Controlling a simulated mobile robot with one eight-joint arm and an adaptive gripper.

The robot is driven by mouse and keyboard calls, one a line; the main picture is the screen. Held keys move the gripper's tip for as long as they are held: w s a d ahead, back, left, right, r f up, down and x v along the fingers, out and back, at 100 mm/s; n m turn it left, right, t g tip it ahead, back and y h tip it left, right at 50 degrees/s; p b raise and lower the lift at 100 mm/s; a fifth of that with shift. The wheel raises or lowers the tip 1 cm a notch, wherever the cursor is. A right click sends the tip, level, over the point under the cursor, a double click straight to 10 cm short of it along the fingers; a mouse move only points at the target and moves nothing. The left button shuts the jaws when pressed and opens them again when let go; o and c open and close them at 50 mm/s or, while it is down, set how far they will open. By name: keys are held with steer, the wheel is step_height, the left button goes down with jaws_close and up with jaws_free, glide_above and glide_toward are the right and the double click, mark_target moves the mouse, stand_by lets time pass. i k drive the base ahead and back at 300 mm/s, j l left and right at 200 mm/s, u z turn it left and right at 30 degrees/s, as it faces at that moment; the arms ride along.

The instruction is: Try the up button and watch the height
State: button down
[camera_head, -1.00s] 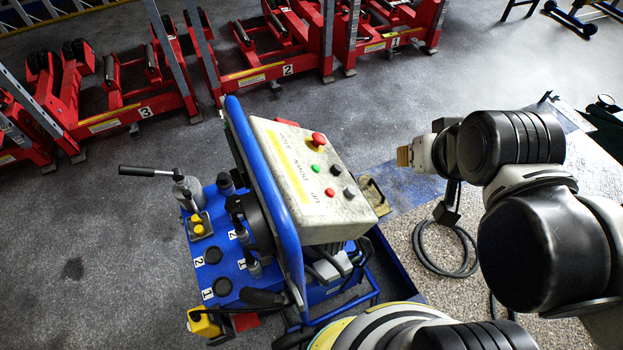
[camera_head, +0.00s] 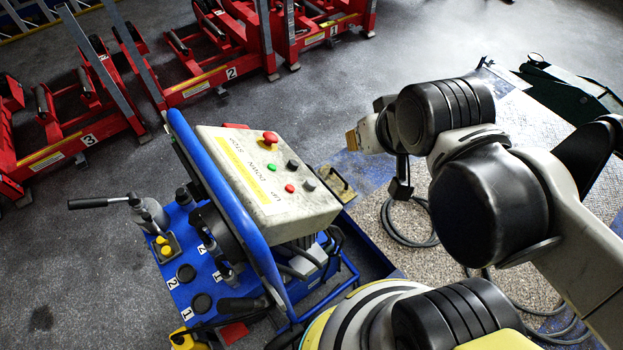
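The control box (camera_head: 318,212) has a pale, worn top panel, set behind a blue tube frame on a blue trolley. A red mushroom button (camera_head: 270,138) is at the far end. A green button (camera_head: 272,167) and a black button (camera_head: 293,163) are midway.
Red lifting stands (camera_head: 215,80) line the back. A cable (camera_head: 405,230) lies coiled on the speckled floor patch. Grey floor (camera_head: 75,250) is open at left.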

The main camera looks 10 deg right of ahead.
mark_target(310, 184)
steer(key=k+j+z, duration=0.1)
steer(key=k+j, duration=0.6)
steer(key=k, duration=0.15)
steer(key=i+j, duration=0.1)
steer(key=j, duration=0.6)
steer(key=j+z, duration=0.15)
steer(key=j, duration=0.5)
steer(key=i, duration=0.05)
